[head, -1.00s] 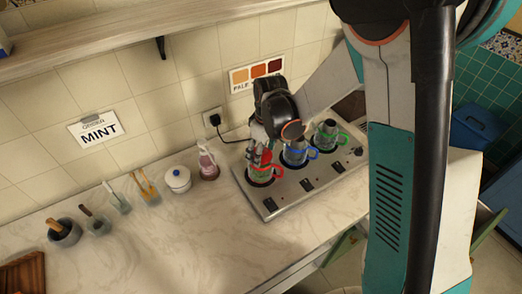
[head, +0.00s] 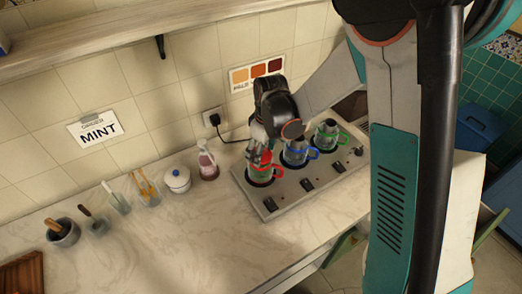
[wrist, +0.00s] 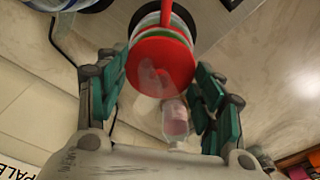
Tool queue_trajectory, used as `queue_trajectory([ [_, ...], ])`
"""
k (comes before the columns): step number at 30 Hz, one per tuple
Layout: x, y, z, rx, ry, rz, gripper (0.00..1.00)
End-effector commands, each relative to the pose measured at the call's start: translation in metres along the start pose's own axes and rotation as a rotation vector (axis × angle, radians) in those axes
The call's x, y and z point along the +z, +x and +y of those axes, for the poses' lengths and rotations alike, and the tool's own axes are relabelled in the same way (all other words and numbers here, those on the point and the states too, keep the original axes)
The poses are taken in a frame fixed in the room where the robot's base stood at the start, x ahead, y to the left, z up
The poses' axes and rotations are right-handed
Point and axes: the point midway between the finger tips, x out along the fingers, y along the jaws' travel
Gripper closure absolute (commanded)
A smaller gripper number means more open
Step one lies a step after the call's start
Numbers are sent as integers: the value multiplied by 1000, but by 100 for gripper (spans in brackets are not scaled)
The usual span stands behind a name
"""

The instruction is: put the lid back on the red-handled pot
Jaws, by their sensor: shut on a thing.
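The red-handled pot (head: 262,174) is a clear glass pot on the nearest burner of the steel hob, its red handle pointing right. My gripper (head: 263,150) is directly above it, pointing down. In the wrist view my gripper (wrist: 158,85) is shut on the red lid (wrist: 165,65), with a finger on either side. The lid (head: 262,158) is at the pot's mouth in the head view, partly covered by my fingers. Whether it is fully seated or just above the rim I cannot tell. The red handle (wrist: 165,10) shows beyond the lid.
A blue-handled pot (head: 295,155) and a green-handled pot (head: 327,136) stand on the hob (head: 277,201) beside it. A pink bottle (head: 207,162) and a white jar (head: 177,180) stand left of the hob. The front counter (head: 180,240) is clear.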

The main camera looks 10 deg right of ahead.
Motion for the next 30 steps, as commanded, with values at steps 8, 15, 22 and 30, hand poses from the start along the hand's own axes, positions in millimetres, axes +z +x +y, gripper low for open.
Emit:
queue_trajectory([
  [8,0,0,0,0,0,0,32],
  [15,0,0,0,0,0,0,15],
  [22,0,0,0,0,0,0,1],
  [30,0,0,0,0,0,0,0],
])
